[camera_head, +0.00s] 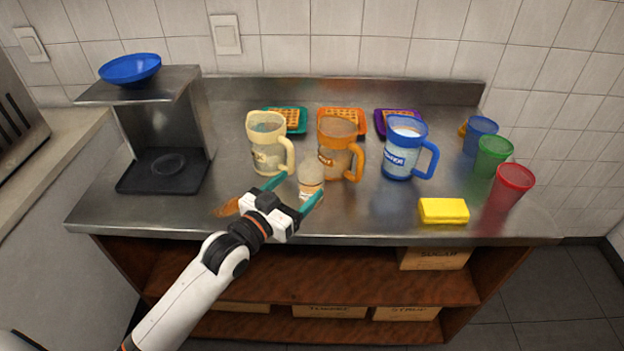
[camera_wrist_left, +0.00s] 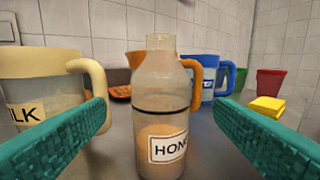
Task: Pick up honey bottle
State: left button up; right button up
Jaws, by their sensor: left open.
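The honey bottle (camera_head: 311,176) is a clear bottle with tan contents, standing upright on the steel counter near its front edge. In the left wrist view the honey bottle (camera_wrist_left: 162,105) stands in the middle, its label partly turned to the right. My left gripper (camera_head: 293,189) is open, with its teal fingers on either side of the bottle's line. In the left wrist view the fingers of my left gripper (camera_wrist_left: 160,130) flank the bottle with gaps on both sides. My right gripper is not in view.
A cream milk jug (camera_head: 265,145) stands close left of the bottle, an orange jug (camera_head: 336,150) close behind right. A blue jug (camera_head: 402,150), a yellow sponge (camera_head: 443,211) and coloured cups stand further right. A metal stand (camera_head: 190,120) is at left.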

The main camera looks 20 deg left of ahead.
aim_at(316, 171)
pick_arm(q)
jog(key=p+x, duration=0.1)
jog(key=x, duration=0.6)
jog(key=shift+w+d+f, duration=0.1)
jog(key=shift+w+f, duration=0.05)
jog(key=c, duration=1.2)
